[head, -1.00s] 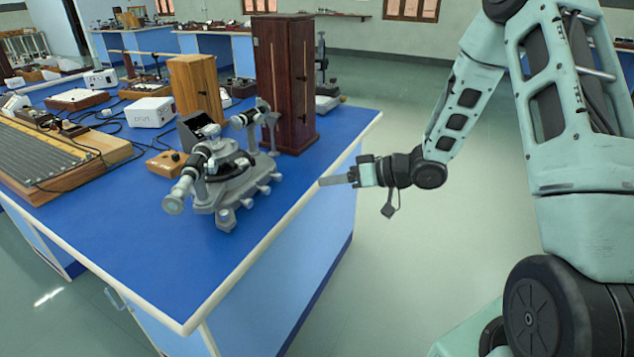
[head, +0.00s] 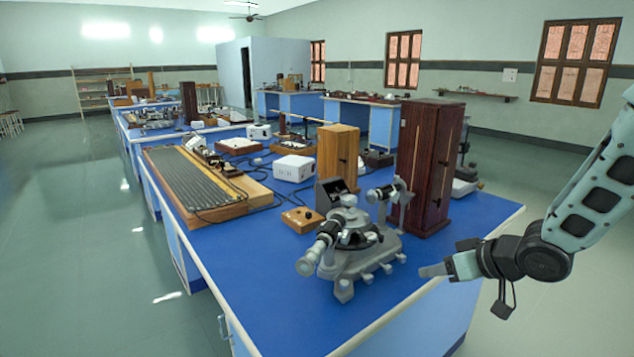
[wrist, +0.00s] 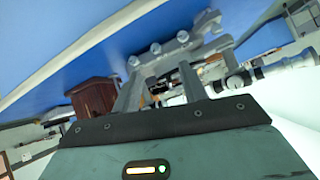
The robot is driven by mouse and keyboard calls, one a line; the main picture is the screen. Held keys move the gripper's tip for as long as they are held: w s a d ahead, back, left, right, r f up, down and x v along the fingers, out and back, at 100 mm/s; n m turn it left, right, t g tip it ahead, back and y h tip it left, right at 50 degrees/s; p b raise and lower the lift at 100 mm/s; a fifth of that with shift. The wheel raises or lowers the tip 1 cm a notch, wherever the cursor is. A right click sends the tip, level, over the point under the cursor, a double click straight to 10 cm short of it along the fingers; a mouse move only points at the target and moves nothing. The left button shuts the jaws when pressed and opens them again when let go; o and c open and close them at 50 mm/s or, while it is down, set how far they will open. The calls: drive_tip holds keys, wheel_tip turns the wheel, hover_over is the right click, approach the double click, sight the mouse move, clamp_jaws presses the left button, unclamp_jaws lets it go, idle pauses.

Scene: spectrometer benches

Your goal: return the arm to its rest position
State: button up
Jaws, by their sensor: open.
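My gripper (head: 436,270) is at the right edge of the near bench in the head view, pointing left toward the grey spectrometer (head: 357,243). A gap shows between the gripper and the spectrometer's feet. In the wrist view my gripper (wrist: 160,88) shows two grey fingers spread apart with nothing held between them. The spectrometer (wrist: 185,45) shows beyond the fingers in that view, and the picture is tilted. My arm comes in from the right of the head view, bent at the wrist; its upper part is out of frame.
The blue bench (head: 290,300) also carries a tall dark wooden cabinet (head: 428,165), a lighter wooden box (head: 337,158), a white power box (head: 293,168) and a long ribbed board (head: 200,185). Open floor lies left of the bench and right of my gripper.

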drive_tip(key=s+a+r+n+g+h+p, duration=0.1)
drive_tip(key=s+a+r+g+h+p, duration=0.25)
drive_tip(key=s+a, duration=0.6)
drive_tip(key=s+a+r+n+g+h, duration=0.1)
drive_tip(key=s+r+g, duration=0.1)
drive_tip(key=s, duration=0.8)
drive_tip(key=s+a+r+n+g+h, duration=0.1)
drive_tip(key=s+r+g, duration=0.1)
drive_tip(key=s, duration=0.9)
drive_tip(key=shift+s+a+r+g, duration=0.3)
drive_tip(key=shift+a+r+g, duration=0.1)
drive_tip(key=shift+r, duration=0.4)
drive_tip(key=shift+w, duration=0.1)
